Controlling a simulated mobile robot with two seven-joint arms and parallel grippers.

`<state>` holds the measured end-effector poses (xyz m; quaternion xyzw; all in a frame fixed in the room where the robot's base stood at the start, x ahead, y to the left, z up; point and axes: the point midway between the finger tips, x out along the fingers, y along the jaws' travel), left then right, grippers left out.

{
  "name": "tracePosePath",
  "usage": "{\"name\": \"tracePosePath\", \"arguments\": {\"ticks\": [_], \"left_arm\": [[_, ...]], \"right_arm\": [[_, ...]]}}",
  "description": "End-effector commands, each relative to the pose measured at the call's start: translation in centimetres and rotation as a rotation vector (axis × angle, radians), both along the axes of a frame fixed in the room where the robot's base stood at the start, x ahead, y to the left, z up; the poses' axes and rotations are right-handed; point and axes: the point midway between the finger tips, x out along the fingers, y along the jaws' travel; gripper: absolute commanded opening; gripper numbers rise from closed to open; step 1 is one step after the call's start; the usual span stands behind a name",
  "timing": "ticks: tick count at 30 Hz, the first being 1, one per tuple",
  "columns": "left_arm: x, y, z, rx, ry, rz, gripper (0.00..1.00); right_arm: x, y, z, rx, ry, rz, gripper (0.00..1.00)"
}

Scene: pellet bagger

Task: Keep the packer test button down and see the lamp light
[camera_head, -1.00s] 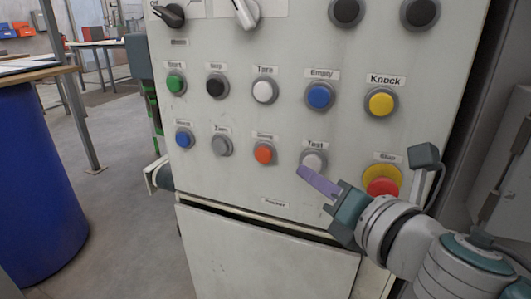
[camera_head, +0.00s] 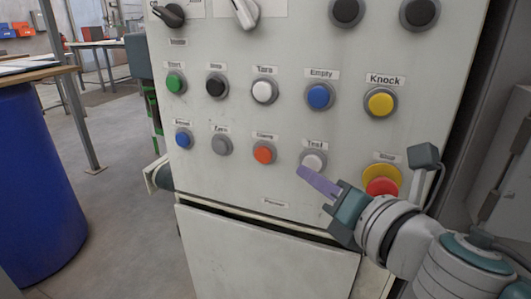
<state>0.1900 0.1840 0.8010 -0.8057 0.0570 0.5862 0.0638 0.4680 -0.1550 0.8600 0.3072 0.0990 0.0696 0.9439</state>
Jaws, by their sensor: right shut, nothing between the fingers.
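The white test button (camera_head: 313,161) sits under its "Test" label in the lower row of the packer's panel (camera_head: 230,185). My right gripper (camera_head: 304,172) is shut and empty, with its purple fingertips at the lower edge of the button. I cannot tell whether the tips touch the button or whether it is pressed in. No lit lamp can be made out on the visible part of the panel. My left gripper is not in view.
The red stop button (camera_head: 382,187) on its yellow base is close to my right wrist. The orange button (camera_head: 263,154) is left of the test button.

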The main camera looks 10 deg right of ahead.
Motion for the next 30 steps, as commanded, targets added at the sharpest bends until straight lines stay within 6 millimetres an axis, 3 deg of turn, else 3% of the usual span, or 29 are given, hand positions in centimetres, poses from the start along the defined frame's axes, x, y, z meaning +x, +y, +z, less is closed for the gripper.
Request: {"name": "tracePosePath", "arguments": {"ticks": [30], "left_arm": [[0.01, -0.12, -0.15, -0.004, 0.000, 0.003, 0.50]], "right_arm": [[0.93, -0.61, -0.01, 0.000, 0.000, 0.000, 0.00]]}}
